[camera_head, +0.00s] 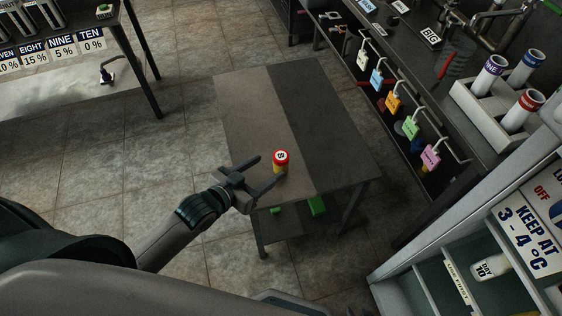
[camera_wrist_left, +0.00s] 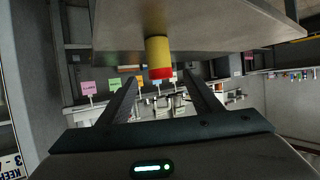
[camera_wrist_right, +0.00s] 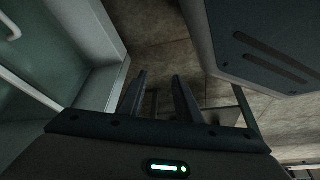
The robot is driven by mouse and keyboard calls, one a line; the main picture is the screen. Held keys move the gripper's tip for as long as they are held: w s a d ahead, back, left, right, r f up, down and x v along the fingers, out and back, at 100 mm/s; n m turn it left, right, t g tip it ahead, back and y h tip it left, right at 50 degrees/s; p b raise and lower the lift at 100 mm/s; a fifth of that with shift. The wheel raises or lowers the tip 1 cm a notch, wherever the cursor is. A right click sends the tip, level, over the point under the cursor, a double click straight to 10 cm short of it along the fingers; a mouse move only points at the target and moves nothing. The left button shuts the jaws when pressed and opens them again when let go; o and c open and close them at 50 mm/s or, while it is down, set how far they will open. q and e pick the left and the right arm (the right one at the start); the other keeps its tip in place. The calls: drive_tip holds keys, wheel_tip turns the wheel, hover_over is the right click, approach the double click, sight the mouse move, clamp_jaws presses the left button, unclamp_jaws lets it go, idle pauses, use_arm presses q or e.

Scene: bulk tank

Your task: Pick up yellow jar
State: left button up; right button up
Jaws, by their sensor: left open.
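The yellow jar (camera_head: 281,168) has a red lid with a white top label and stands upright near the front edge of the table (camera_head: 250,110). My left gripper (camera_head: 269,168) is open, with its fingers pointing toward the jar. The jar is at or just beyond the fingertips, and I cannot tell if either finger touches it. In the left wrist view the jar (camera_wrist_left: 158,53) appears upside down, ahead between the fingers (camera_wrist_left: 162,82). My right gripper (camera_wrist_right: 159,85) shows only in its wrist view, open and empty.
Green items (camera_head: 317,205) are under the tabletop. A counter with coloured tags (camera_head: 394,101) and a white rack of tubes (camera_head: 490,105) is at the right. An open fridge cabinet (camera_head: 430,285) is at the lower right. The rest of the tabletop is clear.

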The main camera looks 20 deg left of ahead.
sight(276, 163)
use_arm(q)
drive_tip(key=x, duration=0.6)
drive_tip(key=shift+w+d, duration=0.1)
drive_tip(key=shift+p+x, duration=0.35)
drive_tip(key=shift+x, duration=2.25)
drive_tip(key=c, duration=1.2)
